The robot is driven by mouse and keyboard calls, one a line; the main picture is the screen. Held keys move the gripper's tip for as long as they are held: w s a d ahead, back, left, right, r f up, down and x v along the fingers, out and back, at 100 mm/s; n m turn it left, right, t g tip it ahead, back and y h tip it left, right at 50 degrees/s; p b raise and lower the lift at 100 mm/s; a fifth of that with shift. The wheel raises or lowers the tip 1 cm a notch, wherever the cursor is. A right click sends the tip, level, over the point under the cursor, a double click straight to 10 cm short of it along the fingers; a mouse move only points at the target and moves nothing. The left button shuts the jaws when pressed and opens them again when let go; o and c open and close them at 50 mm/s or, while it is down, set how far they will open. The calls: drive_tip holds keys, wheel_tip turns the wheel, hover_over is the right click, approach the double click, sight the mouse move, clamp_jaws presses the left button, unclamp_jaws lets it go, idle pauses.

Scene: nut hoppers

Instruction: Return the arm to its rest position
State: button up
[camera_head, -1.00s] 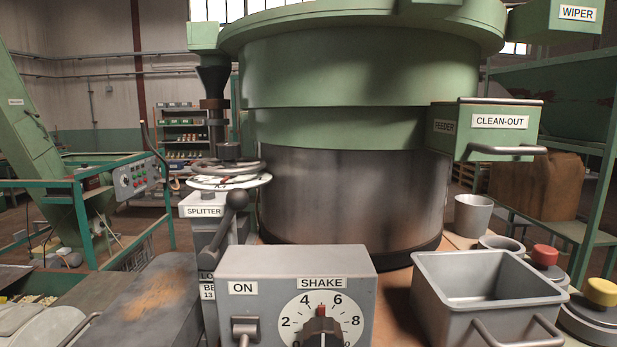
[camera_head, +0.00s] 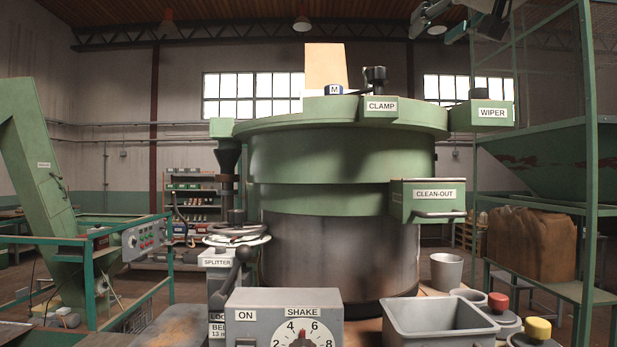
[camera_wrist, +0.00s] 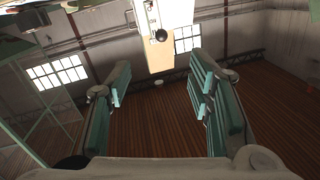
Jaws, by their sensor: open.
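My gripper (camera_wrist: 160,98) shows in the wrist view with its two green-padded fingers spread wide and nothing between them. Beyond the fingers the wrist view shows the brown slatted ceiling, walls and windows, tilted. In the head view, part of my arm or gripper (camera_head: 470,18) shows at the top right edge, high above the wiper box (camera_head: 492,116). It is cut off by the frame there, and its fingertips cannot be made out. It appears apart from the machine.
The large green drum (camera_head: 340,160) fills the middle. The control box with the SHAKE dial (camera_head: 284,318), a grey bin (camera_head: 440,318) and a metal cup (camera_head: 446,271) stand in front. A green frame (camera_head: 588,180) rises at the right. The air left of the drum looks clear.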

drive_tip(key=s+a+f+g+h, duration=0.1)
drive_tip(key=s+a+f+g, duration=0.2)
drive_tip(key=f, duration=1)
drive_tip(key=s+f+g, duration=0.3)
drive_tip(key=s+f, duration=0.1)
drive_tip(key=f, duration=0.8)
drive_tip(key=s+f+g, duration=0.2)
drive_tip(key=s+f, duration=0.3)
drive_tip(key=f, duration=0.4)
drive_tip(key=s+f+g+h, duration=0.1)
drive_tip(key=s+f, duration=0.5)
drive_tip(key=f, duration=0.3)
drive_tip(key=s+f+g+h, duration=0.1)
drive_tip(key=s+f+g, duration=0.1)
drive_tip(key=s+f, duration=0.3)
wheel_tip(320, 180, down, 4)
drive_tip(key=shift+s+d+f+g, duration=0.25)
drive_tip(key=shift+s+d+g, duration=0.05)
